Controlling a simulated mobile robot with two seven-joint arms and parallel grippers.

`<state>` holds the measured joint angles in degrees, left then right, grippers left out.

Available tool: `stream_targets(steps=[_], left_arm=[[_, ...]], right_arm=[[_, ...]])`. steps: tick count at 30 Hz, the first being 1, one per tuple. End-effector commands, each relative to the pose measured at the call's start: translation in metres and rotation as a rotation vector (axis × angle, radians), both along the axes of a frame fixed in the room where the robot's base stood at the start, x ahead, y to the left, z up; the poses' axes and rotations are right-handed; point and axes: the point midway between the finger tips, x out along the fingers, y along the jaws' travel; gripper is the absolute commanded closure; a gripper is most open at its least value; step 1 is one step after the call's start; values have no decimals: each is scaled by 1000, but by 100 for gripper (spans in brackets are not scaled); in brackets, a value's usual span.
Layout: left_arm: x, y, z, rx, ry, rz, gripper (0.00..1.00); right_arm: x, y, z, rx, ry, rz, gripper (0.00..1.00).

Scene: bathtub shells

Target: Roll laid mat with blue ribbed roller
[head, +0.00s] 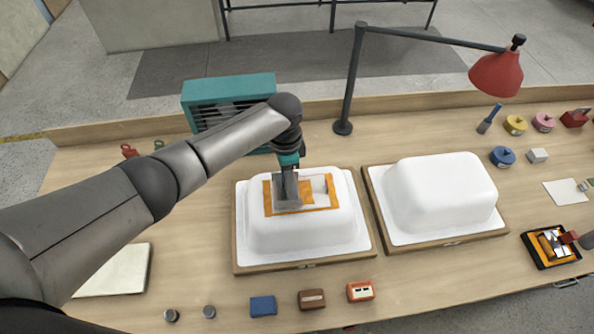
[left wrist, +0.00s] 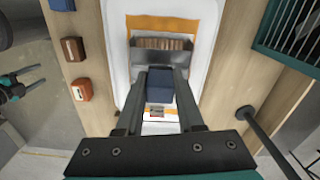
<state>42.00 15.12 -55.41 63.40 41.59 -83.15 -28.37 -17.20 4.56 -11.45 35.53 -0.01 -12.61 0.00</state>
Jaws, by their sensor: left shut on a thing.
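The left white tub shell (head: 305,225) stands on a wooden-edged board. An orange-bordered mat (head: 323,208) with a pale middle lies on its top; its orange edge shows in the left wrist view (left wrist: 160,22). My left gripper (head: 287,185) is shut on the blue handle (left wrist: 160,90) of the roller. The gripper and tool hide part of the mat. My right gripper (left wrist: 36,76) hangs off the table's front edge in the left wrist view, open and empty.
A second white shell (head: 440,195) stands close on the right. A teal slatted box (head: 230,92) and a red lamp (head: 497,72) stand behind. Small blocks, including a blue one (head: 263,306), line the front. A black tray (head: 540,258) sits at the right.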

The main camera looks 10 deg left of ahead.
Motion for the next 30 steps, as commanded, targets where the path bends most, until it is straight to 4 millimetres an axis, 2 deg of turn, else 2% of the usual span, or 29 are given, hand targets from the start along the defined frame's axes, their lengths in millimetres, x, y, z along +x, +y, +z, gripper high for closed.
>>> stream_targets(steps=[15, 26, 30], left_arm=[[-10, 33, 3, -3, 0, -1, 100], [-10, 36, 4, -4, -3, -1, 100], [-9, 36, 11, -6, -5, -2, 100]], right_arm=[[0, 0, 0, 0, 0, 0, 33], [0, 0, 1, 0, 0, 0, 33], [0, 0, 1, 0, 0, 0, 33]])
